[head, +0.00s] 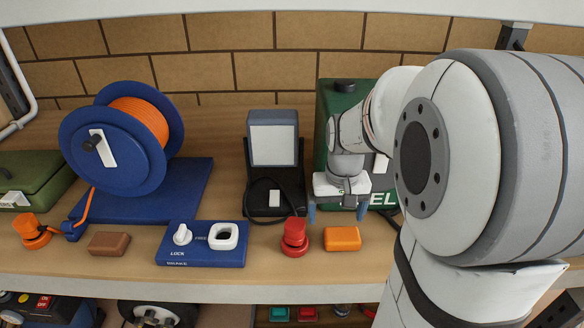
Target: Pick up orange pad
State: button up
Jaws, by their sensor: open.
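The orange pad (342,239) is a small rounded block lying flat on the wooden bench near its front edge, right of a red knob-like part. My gripper (338,211) points down behind and above the pad, with its two blue fingertips spread apart. It is open, with nothing seen between the fingers. The gripper appears apart from the pad. My arm hides part of the bench to the right.
A red stacked knob (294,238) stands close left of the pad. A blue lock box (203,243), a brown block (109,243) and a blue cable reel (115,138) are further left. A black stand (273,170) and a green case (326,115) stand behind.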

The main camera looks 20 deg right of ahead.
aim_at(342, 234)
jog(key=shift+o, duration=1.1)
jog(key=w+d, duration=0.1)
jog(key=w+d+f, duration=0.1)
jog(key=shift+d+m+g, duration=0.3)
jog(key=shift+d, duration=0.05)
jog(key=shift+w+d+f, duration=0.1)
jog(key=shift+d+f, duration=0.15)
jog(key=shift+f, duration=0.05)
jog(key=f+p, duration=0.1)
jog(key=f, duration=0.3)
jog(key=f+p, duration=0.1)
jog(key=f, duration=0.2)
jog(key=shift+s+d+f, duration=0.1)
jog(key=shift+s+f, duration=0.1)
jog(key=shift+f, duration=0.15)
jog(key=shift+c, duration=0.2)
jog(key=c, duration=0.9)
jog(key=shift+o, duration=0.2)
notch_tip(342, 234, up, 10)
jog(key=b, duration=0.1)
